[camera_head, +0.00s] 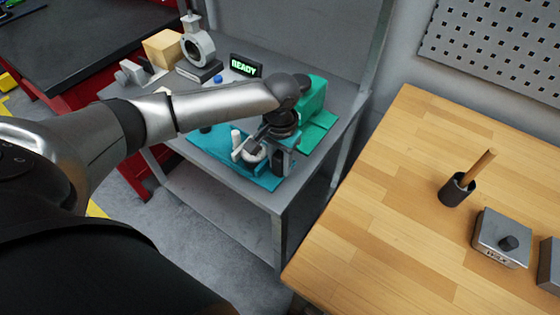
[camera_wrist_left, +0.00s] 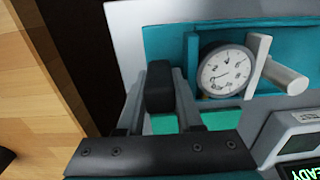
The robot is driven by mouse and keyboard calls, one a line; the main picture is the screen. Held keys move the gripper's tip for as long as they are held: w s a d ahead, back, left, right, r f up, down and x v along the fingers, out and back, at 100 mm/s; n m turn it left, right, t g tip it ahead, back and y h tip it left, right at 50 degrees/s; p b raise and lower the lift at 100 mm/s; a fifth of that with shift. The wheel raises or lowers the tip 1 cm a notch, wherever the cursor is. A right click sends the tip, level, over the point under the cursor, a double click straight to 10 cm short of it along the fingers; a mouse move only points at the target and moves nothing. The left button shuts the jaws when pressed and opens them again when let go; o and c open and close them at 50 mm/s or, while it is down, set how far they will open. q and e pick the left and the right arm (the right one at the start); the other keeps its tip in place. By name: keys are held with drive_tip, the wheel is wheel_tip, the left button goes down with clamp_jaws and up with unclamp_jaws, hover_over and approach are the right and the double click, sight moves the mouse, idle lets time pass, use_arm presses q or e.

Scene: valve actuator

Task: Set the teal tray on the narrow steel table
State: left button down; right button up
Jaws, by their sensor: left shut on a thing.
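The teal tray (camera_head: 262,179) is at the front of the narrow steel table (camera_head: 240,202), and I see no clear gap between them. A round white gauge (camera_wrist_left: 225,72) and a white cylinder (camera_wrist_left: 285,78) are on the tray; its teal floor (camera_wrist_left: 175,42) shows in the left wrist view. My left gripper (camera_head: 268,148) is over the tray's right part. In the left wrist view my left gripper (camera_wrist_left: 160,88) is shut on a dark upright block at the tray's side, seemingly its handle. My wrist hides part of the tray. My right gripper is out of view.
A green device (camera_head: 312,97) stands right behind the gripper. A READY display (camera_head: 245,65), a grey ring stand (camera_head: 198,48) and a tan block (camera_head: 163,48) are at the back. A wooden table (camera_head: 390,215) with a dark cup (camera_head: 457,190) is at right, across a gap.

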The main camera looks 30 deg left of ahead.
use_arm(q)
drive_tip(key=shift+f, duration=0.4)
drive_tip(key=shift+c, duration=2.4)
unclamp_jaws()
drive_tip(key=shift+f, duration=0.15)
